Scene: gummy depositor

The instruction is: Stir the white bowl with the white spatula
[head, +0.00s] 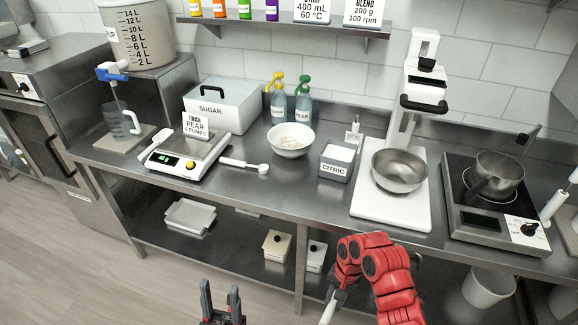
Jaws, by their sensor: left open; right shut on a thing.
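The white bowl (290,151) stands upright on the steel counter, near its middle, with pale contents inside. My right gripper (341,285) is at the lower middle, in front of the counter and well away from the bowl. It is shut on a slim white tool, which I take to be the white spatula (328,309); its lower part is cut off by the frame edge. My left gripper (221,301) is at the bottom edge, open and empty, in front of the counter and below the bowl in the picture.
A scale (187,157) with a white scoop (243,165) stands left of the bowl, the SUGAR box (222,107) and spray bottles behind. The CITRIC container (337,162) and a mixer with a steel bowl (399,170) stand to the right. Counter in front of the bowl is clear.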

